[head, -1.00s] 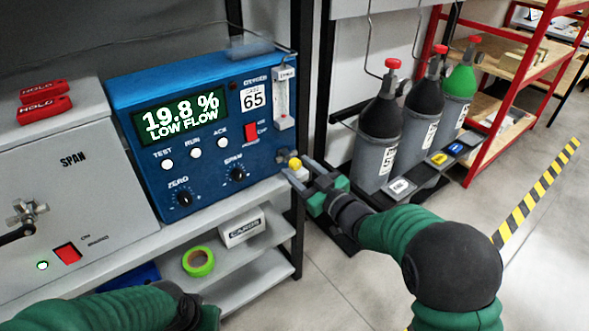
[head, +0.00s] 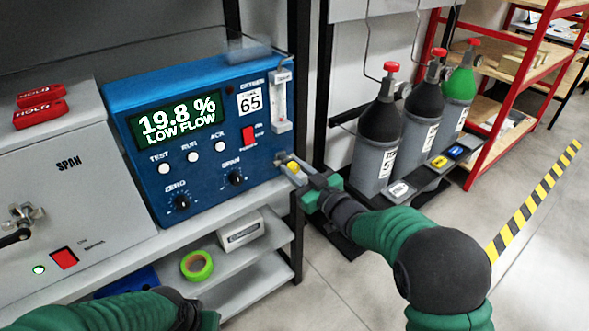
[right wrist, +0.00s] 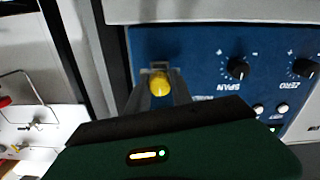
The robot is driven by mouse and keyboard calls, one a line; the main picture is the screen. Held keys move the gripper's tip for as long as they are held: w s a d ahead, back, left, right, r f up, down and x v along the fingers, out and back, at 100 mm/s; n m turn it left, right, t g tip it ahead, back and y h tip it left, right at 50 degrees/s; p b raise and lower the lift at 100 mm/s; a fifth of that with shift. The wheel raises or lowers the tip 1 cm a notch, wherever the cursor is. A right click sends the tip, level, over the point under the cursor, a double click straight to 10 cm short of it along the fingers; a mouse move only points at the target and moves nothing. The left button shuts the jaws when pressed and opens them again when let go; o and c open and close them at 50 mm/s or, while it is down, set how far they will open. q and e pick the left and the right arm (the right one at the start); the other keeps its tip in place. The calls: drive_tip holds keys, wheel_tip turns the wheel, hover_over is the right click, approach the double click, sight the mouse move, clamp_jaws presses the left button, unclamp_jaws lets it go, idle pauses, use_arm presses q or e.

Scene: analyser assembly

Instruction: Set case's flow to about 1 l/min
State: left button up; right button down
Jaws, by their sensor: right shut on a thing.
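The blue analyser case (head: 205,185) stands on the shelf, its display (head: 178,117) reading 19.8 % LOW FLOW. A clear flow tube (head: 281,100) is mounted at its upper right. A yellow knob (head: 293,168) sticks out at the lower right of the front, below the tube. It also shows in the right wrist view (right wrist: 159,83). My right gripper (head: 289,167) is shut on the yellow knob, one finger on each side. My left arm shows at the bottom left; its gripper's fingers are not visible. The float in the tube is too small to read.
A grey SPAN box (head: 75,200) with a valve handle stands left of the case. Green tape (head: 197,265) and a small white box (head: 239,232) lie on the lower shelf. Several gas cylinders (head: 376,150) stand to the right. A dark rack post (head: 300,130) is close behind my right gripper.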

drive_tip(key=shift+f+n, duration=0.2)
drive_tip(key=shift+n, duration=0.1)
drive_tip(key=n+b, duration=0.1)
drive_tip(key=n, duration=0.1)
drive_tip(key=shift+f+n+b, duration=0.1)
drive_tip(key=shift+n+b, duration=0.2)
drive_tip(key=shift+b, duration=0.1)
drive_tip(key=n+b, duration=0.2)
drive_tip(key=n, duration=0.1)
drive_tip(key=shift+s+f+n, duration=0.1)
drive_tip(key=shift+n, duration=0.2)
drive_tip(key=n+b, duration=0.1)
drive_tip(key=n, duration=0.1)
drive_tip(key=n+b, duration=0.4)
drive_tip(key=shift+a+f, duration=0.1)
drive_tip(key=shift+f, duration=0.15)
drive_tip(key=shift+n+b, duration=0.9)
drive_tip(key=shift+n, duration=0.1)
drive_tip(key=n+b, duration=0.7)
drive_tip(key=shift+f, duration=0.15)
drive_tip(key=n+b, duration=0.2)
drive_tip(key=shift+n, duration=0.4)
drive_tip(key=shift+r+n+b, duration=0.2)
drive_tip(key=shift+n+b, duration=0.75)
drive_tip(key=shift+n, duration=0.05)
